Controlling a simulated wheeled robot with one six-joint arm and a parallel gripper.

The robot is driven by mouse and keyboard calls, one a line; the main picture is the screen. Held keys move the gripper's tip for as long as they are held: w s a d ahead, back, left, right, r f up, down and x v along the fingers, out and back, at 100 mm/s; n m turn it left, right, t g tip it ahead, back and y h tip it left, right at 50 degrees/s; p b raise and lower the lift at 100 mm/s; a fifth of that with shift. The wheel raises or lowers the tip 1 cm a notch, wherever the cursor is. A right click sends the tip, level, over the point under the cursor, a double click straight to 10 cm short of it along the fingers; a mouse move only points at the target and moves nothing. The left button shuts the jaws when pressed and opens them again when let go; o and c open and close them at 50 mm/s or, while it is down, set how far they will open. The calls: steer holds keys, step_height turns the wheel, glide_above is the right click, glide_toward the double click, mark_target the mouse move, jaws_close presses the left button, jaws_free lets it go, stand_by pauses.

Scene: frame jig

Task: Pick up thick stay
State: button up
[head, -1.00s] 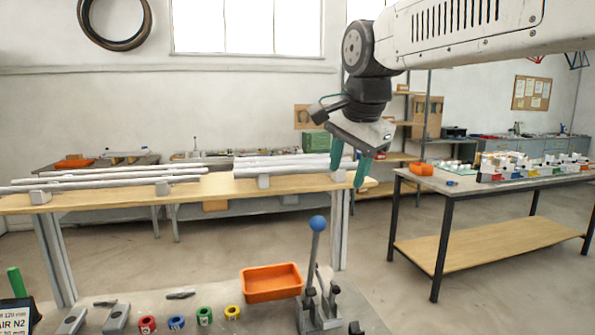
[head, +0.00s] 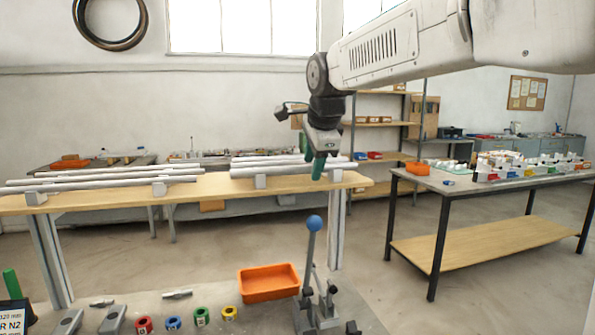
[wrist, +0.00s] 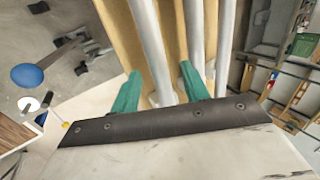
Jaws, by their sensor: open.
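Long pale grey tubes (head: 265,172) lie side by side on grey blocks on the right part of the wooden bench in the head view. I cannot tell for sure which is the thick stay. My gripper (head: 317,170), with green fingers, hangs at the right end of this group. In the wrist view my gripper (wrist: 160,72) is open, and the nearest tube (wrist: 150,45) runs between its fingers with nothing clamped. A second tube (wrist: 195,45) passes near the right finger, and a third lies farther right. Whether the fingers touch any tube is unclear.
Another tube group (head: 100,181) lies on the bench's left part. The wooden bench (head: 215,187) holds grey support blocks (head: 260,182). In front stand an orange tray (head: 268,283), a blue-knobbed lever (head: 314,224) and coloured rings. A side table (head: 440,182) is at right.

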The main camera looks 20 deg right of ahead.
jaws_close()
steer(key=shift+r, duration=0.1)
